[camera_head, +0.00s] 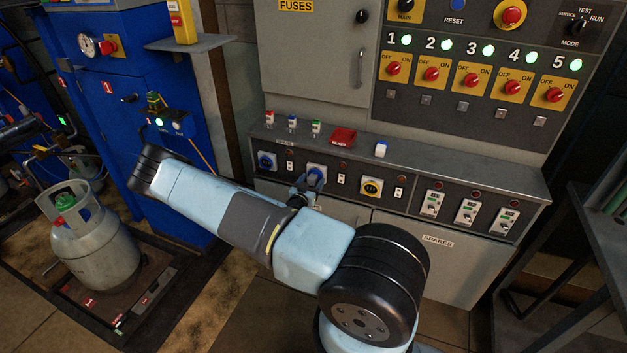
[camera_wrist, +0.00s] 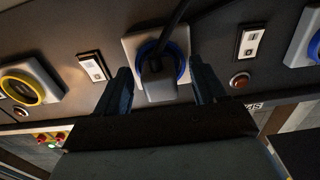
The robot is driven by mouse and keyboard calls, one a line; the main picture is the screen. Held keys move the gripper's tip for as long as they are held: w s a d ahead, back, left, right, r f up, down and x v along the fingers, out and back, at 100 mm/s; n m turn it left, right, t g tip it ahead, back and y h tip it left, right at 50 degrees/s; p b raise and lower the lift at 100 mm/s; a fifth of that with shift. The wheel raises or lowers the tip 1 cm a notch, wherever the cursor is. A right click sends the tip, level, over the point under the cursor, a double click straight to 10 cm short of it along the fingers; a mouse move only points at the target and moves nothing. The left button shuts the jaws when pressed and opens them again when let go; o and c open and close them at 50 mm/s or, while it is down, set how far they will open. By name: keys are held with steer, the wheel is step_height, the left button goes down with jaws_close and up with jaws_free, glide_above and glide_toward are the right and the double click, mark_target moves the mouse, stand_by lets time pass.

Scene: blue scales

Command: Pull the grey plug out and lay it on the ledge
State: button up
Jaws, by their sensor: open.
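The grey plug (camera_wrist: 160,85) sits in a blue-ringed socket (camera_wrist: 181,58) on the dark panel, with a black cable running from it. In the wrist view my gripper (camera_wrist: 160,75) is open, with one finger on each side of the plug and visible gaps between. In the head view my gripper (camera_head: 305,190) is at the middle socket (camera_head: 317,171), and it partly hides the plug. The ledge (camera_head: 455,176) is the grey top of the low console above the sockets.
The ledge's right part is clear. A yellow-ringed socket (camera_head: 371,187) and another blue socket (camera_head: 267,160) flank the plug's socket.

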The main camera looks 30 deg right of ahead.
mark_target(311, 183)
steer(key=shift+c, duration=0.3)
jaws_close()
stand_by(0.3)
steer(key=shift+v, duration=2.95)
